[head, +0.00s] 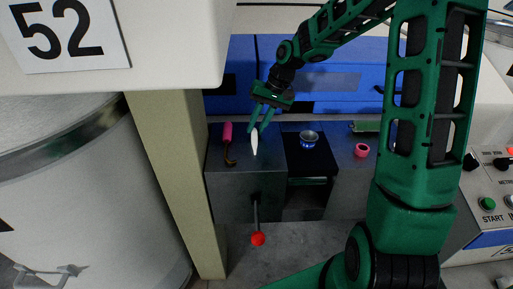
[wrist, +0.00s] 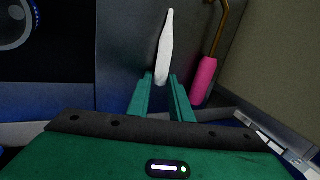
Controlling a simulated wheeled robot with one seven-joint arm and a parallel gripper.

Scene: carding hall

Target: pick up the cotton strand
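The cotton strand (head: 254,143) is a slim white piece, tapered at one end, on the top of a grey metal cabinet (head: 230,178). In the wrist view the strand (wrist: 165,45) points away from my gripper, its thick near end at the fingertips. My gripper (head: 257,129) is green, with its two fingers apart at the strand's far end in the head view. In the wrist view the fingers (wrist: 160,80) stand either side of the near end, with no clear grip on it. Whether they touch it I cannot tell.
A pink-handled hook (head: 227,133) lies left of the strand. A red-knobbed lever (head: 258,239) sticks out in front. A cream post (head: 178,170) and a white drum (head: 80,200) stand left.

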